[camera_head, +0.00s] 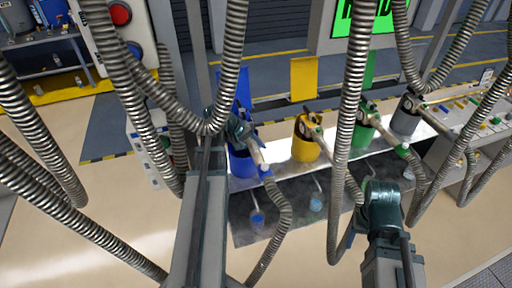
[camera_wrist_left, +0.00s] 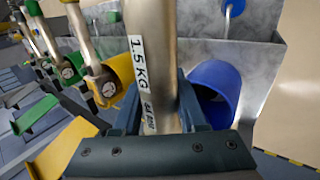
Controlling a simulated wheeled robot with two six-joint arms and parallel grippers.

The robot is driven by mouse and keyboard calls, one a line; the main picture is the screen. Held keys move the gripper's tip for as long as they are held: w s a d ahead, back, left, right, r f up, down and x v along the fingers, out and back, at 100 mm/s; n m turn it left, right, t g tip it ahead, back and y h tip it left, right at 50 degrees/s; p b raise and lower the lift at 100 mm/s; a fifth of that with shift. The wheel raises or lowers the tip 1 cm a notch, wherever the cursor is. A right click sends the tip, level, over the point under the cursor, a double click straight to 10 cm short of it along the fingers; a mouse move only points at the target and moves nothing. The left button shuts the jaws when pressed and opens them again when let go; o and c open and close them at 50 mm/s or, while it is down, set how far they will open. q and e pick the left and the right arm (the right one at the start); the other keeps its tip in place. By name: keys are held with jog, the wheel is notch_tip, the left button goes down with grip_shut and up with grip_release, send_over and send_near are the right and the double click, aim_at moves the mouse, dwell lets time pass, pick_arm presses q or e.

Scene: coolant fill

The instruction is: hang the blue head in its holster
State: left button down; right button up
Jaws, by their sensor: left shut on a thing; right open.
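The blue head (camera_head: 259,157) is a silver tube with a blue collar and a ribbed hose. In the left wrist view the silver tube (camera_wrist_left: 159,50) bears a "1.5 KG" label. My left gripper (camera_head: 238,128) is shut on it; its fingers (camera_wrist_left: 160,112) clasp both sides. The blue holster (camera_head: 243,165) is a cup right by the head; in the left wrist view the holster (camera_wrist_left: 215,90) lies just right of the tube, its mouth showing, with the tube beside it. Whether they touch, I cannot tell. My right gripper (camera_head: 382,195) is open, away to the right.
A yellow holster (camera_head: 305,148), a green holster (camera_head: 363,136) and a grey holster (camera_head: 405,120) stand in a row to the right, each with a head. Ribbed hoses (camera_head: 352,90) hang across the view. A dark tray (camera_head: 285,222) lies in front of the row.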

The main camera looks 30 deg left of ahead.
pick_arm(q)
jog(key=shift+f+b, duration=2.9)
jog(key=shift+f, duration=0.05)
pick_arm(e)
jog(key=shift+f, duration=2.9)
pick_arm(q)
jog(key=shift+f+b, duration=1.75)
pick_arm(e)
jog(key=shift+f, duration=1.75)
pick_arm(q)
jog(key=shift+c, duration=1.9)
grip_release()
jog(key=shift+s, duration=0.1)
jog(key=shift+r, duration=0.15)
pick_arm(e)
jog(key=shift+r, duration=0.15)
